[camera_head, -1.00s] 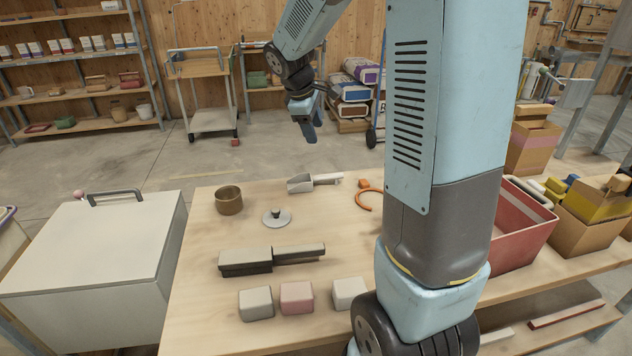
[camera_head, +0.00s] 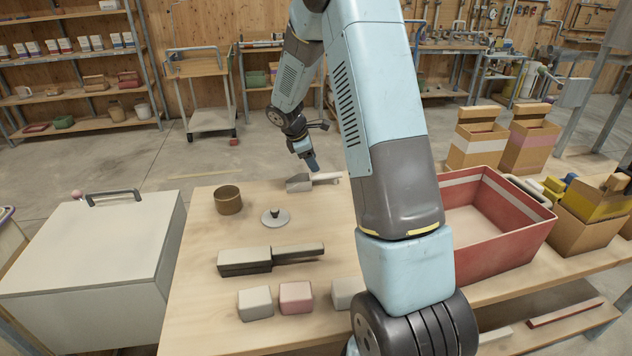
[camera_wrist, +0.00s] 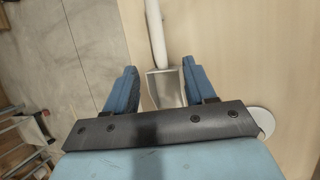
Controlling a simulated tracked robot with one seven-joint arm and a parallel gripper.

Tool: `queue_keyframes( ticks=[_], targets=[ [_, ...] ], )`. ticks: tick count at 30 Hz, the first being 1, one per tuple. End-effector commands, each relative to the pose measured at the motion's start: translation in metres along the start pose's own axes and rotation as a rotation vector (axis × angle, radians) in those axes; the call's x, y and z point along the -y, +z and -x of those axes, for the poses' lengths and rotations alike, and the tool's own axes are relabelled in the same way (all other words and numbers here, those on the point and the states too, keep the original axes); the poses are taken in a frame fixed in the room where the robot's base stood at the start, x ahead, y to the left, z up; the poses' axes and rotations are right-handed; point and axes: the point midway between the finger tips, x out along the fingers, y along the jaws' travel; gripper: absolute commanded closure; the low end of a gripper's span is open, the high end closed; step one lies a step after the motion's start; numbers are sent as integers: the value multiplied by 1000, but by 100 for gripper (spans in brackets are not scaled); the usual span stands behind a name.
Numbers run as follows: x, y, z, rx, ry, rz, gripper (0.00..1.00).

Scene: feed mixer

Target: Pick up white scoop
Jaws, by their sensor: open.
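The white scoop (camera_head: 300,184) lies at the far edge of the wooden table, its pale handle pointing right in the head view. In the wrist view the scoop (camera_wrist: 162,88) shows its bowl between the fingers and its handle running up out of the picture. My gripper (camera_head: 313,166) is above the scoop, near where bowl and handle meet. In the wrist view my gripper (camera_wrist: 160,88) is open, with one blue finger on each side of the bowl and nothing held. I cannot tell the exact height between fingertips and scoop.
A brown cup (camera_head: 228,200) and a round grey lid (camera_head: 277,217) stand nearer on the table (camera_head: 200,290). A dark-and-grey long tool (camera_head: 270,258) and several small blocks lie in front. A red bin (camera_head: 500,253) is right of my arm. The lid (camera_wrist: 264,122) also shows in the wrist view.

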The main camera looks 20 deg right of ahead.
Motion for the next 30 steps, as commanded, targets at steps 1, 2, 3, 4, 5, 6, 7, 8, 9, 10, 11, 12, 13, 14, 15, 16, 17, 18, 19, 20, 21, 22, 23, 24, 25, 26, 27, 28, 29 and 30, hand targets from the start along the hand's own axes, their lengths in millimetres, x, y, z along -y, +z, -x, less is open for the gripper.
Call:
queue_keyframes(
  ticks=[1, 2, 3, 4, 5, 6, 7, 8, 9, 10, 11, 12, 13, 14, 15, 16, 17, 18, 19, 20, 21, 22, 23, 24, 25, 26, 27, 28, 29, 30],
  targets=[
    [1, 0, -9, 0, -3, 1, 45],
    [1, -1, -14, 0, -3, 1, 45],
    [0, 0, -19, 0, -2, 1, 45],
    [0, 0, -22, 0, -2, 1, 45],
    [0, 0, -25, 0, -1, 1, 45],
    [0, -1, -29, -1, -1, 1, 45],
    [0, 0, -31, -1, -1, 1, 45],
    [0, 0, -32, -1, -1, 0, 45],
    [0, 0, -33, -1, 0, 0, 45],
    [0, 0, -34, -1, 0, 0, 45],
    [0, 0, -35, -1, 0, 0, 45],
    [0, 0, -36, 0, -1, -1, 45],
    [0, 0, -38, 0, -1, -1, 45],
    [0, 0, -40, 0, -1, -1, 45],
    [0, 0, -43, -1, -1, -1, 45],
    [0, 0, -46, -1, -2, 0, 45],
    [0, 0, -50, -1, -2, 0, 45],
    [-1, 1, -56, 0, -2, 1, 45],
    [-1, 1, -60, 0, -2, 1, 45],
    [-1, 1, -64, 0, -3, 0, 45],
    [-1, 1, -70, -1, -3, 0, 45],
    [-1, 1, -74, -1, -2, 0, 45],
    [-1, 0, -77, -1, -2, 0, 45],
    [-2, 1, -81, -1, -1, 1, 45],
    [-2, 1, -83, -1, -1, 1, 45],
    [-2, 1, -85, -1, -1, 1, 45],
    [-2, 0, -86, -1, 0, 1, 45],
    [-2, 0, -86, -2, 0, 1, 45],
    [-2, 0, -86, -2, 0, 1, 45],
    [-2, 0, -86, -2, 1, 1, 45]
  ],
)
